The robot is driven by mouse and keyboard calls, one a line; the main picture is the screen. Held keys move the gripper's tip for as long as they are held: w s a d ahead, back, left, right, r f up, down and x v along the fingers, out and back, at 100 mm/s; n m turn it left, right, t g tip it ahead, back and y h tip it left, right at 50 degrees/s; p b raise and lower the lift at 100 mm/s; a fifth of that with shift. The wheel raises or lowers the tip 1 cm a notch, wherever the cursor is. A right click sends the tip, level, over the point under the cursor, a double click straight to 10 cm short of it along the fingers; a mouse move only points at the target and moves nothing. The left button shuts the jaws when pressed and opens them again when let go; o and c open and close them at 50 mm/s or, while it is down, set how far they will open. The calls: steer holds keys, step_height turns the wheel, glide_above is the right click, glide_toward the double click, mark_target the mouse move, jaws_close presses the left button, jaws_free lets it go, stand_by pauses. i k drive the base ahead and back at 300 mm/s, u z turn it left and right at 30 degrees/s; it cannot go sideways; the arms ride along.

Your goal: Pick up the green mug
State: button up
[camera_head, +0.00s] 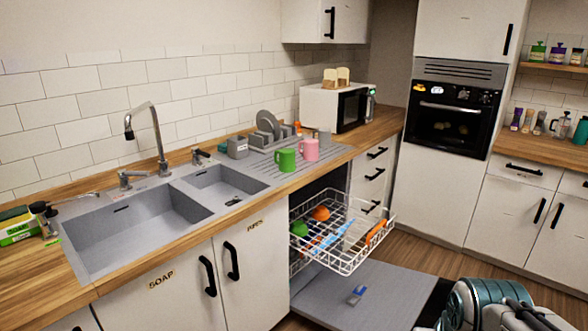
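The green mug (286,160) stands upright on the grey ridged drainboard (262,172), right of the sink and near the counter's front edge. A pink mug (309,150) stands just to its right and slightly behind. A grey cup (324,137) is farther right. My arm (490,306) shows in part at the bottom right, low and well away from the green mug. My gripper's fingertips cannot be made out in this view, and nothing of mine touches the mug.
Below the mugs, the dishwasher door (375,295) is folded down and its white rack (345,262) with colourful dishes is pulled out. A dish rack with plates (268,125) stands behind the mugs. A tall faucet (150,130) rises at the sink (130,222). The microwave (320,108) is at right.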

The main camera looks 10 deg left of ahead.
mark_target(285, 163)
steer(key=u, duration=0.6)
steer(key=i, duration=0.5)
steer(key=u, duration=0.65)
steer(key=i, duration=0.9)
steer(key=z, duration=0.75)
steer(key=i, duration=0.85)
steer(key=z, duration=0.85)
